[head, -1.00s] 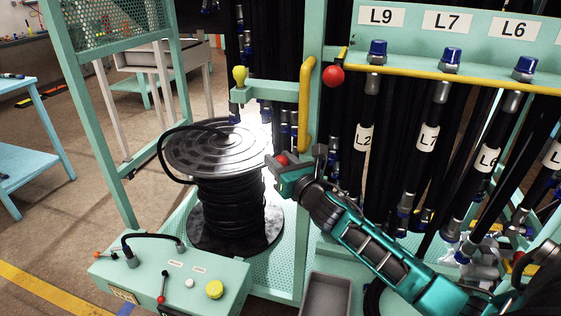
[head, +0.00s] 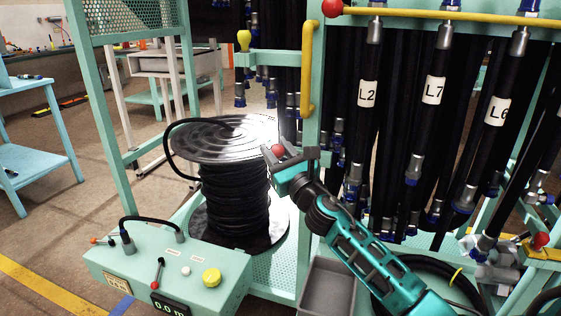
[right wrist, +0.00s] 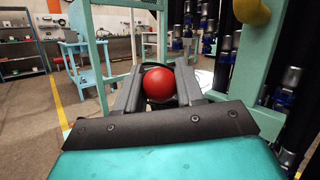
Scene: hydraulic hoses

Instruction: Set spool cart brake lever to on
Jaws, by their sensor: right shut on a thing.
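The spool (head: 235,190) is wound with black hose and stands upright on a mesh platform, under a dark round flange. A red ball knob (head: 278,150), which I take to be the brake lever's end, shows at the spool's right side. My right gripper (head: 286,156) is shut on this knob. In the right wrist view the red knob (right wrist: 159,85) sits between the two grey fingers of the gripper (right wrist: 158,90). The lever's shaft is hidden behind the gripper, so its angle cannot be told. My left gripper is not in view.
A green control box (head: 170,275) with a yellow button stands in front of the spool. A grey bin (head: 328,285) lies below my right arm. A rack post with a yellow handle (head: 308,70) and hanging labelled hoses (head: 435,90) stand close on the right.

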